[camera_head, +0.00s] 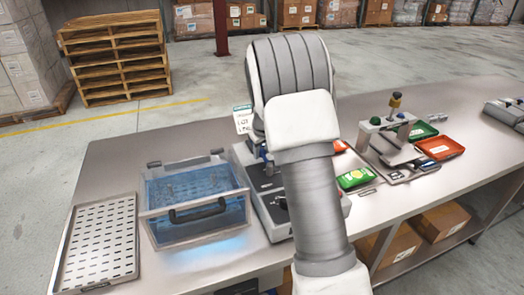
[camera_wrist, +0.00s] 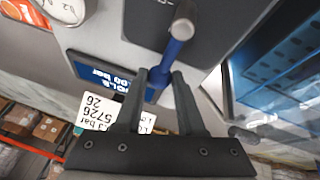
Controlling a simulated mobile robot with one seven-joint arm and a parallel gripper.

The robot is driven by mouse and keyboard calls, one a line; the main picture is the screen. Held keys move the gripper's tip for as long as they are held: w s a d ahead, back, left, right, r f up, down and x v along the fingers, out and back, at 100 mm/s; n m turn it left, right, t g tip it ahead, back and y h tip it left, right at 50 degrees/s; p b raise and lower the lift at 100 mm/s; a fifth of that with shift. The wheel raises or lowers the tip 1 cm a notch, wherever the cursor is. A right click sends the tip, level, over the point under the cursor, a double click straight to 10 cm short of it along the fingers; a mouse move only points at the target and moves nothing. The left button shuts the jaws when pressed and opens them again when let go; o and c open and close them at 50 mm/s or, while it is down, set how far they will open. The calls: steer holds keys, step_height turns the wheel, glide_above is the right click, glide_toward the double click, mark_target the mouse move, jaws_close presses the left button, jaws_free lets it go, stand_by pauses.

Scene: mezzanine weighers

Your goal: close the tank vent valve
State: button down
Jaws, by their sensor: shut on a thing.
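A blue lever (camera_wrist: 172,58) with a grey metal end (camera_wrist: 184,20) shows in the wrist view; it looks like the valve handle. My gripper (camera_wrist: 160,78) has its two dark fingers closed around the lower part of this lever. In the head view my arm hides the gripper and the lever. The clear tank (camera_head: 194,217), with blue-lit water, a lid and a dark front handle, stands on the bench left of my arm. A grey unit (camera_head: 272,222) stands right beside the tank, partly behind my arm. Whether the valve is open or shut, I cannot tell.
A slotted metal tray (camera_head: 100,240) lies left of the tank. Right of my arm are a green packet (camera_head: 356,178), a small press (camera_head: 395,140), a green tray and a red tray (camera_head: 440,147).

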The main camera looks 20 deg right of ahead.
steer(key=shift+d, duration=0.15)
stand_by(0.8)
steer(key=d+m+p, duration=0.1)
steer(key=m, duration=0.1)
steer(key=m+h, duration=0.1)
steer(key=shift+s+d+r+m+g+h+p, duration=0.1)
steer(key=shift+s+d+m+g+h+p, duration=0.05)
steer(key=shift+d+m+g+h+p, duration=0.2)
steer(key=d+m, duration=0.1)
steer(key=m, duration=0.1)
steer(key=s+d+m+g+h+p, duration=0.1)
steer(key=m, duration=0.1)
steer(key=shift+d+m, duration=0.1)
steer(key=shift+m, duration=0.25)
steer(key=m, duration=0.1)
steer(key=s+d+m+g, duration=0.1)
steer(key=m, duration=0.1)
steer(key=s+m+g+h+p, duration=0.1)
steer(key=m, duration=0.1)
steer(key=shift+s+d+g, duration=0.25)
steer(key=shift+d, duration=0.1)
steer(key=shift+s+d+m+g, duration=0.1)
steer(key=shift+s+m+g, duration=0.4)
steer(key=shift+m, duration=0.65)
steer(key=shift+s+d+m+g, duration=0.1)
steer(key=shift+s+m+g, duration=0.4)
steer(key=shift+m, duration=0.65)
steer(key=shift+s, duration=0.15)
steer(key=c, duration=0.5)
jaws_free()
